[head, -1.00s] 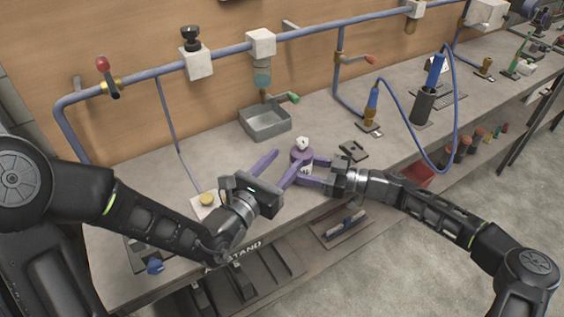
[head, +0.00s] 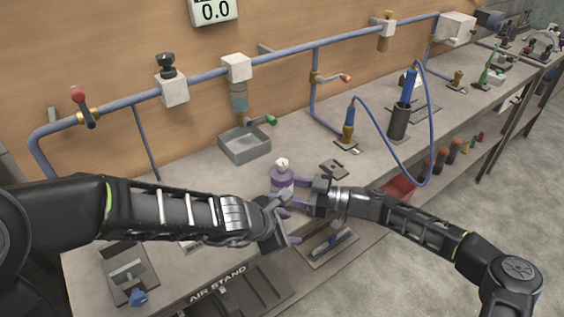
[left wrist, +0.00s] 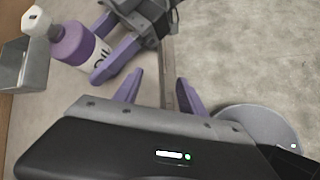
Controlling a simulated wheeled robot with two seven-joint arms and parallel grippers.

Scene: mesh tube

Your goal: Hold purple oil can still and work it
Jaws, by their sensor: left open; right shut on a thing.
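The purple oil can (head: 284,177), with a white top, stands upright near the bench's front edge. It also shows in the left wrist view (left wrist: 73,44), tilted in the picture at upper left with part of its label readable. My right gripper (head: 296,191) is shut on the can from the right; its purple fingers sit around the can body in the left wrist view (left wrist: 105,50). My left gripper (head: 288,221) is open and empty, lower than the can and on its near side. Its two fingers (left wrist: 158,92) are apart, with no can between them.
A grey metal basin (head: 245,145) stands behind the can. A small dark plate (head: 333,169) lies to its right, and a blue-handled tool (head: 349,122) beyond. A flat board (head: 128,272) lies at front left. The bench's left middle is partly hidden by my left arm.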

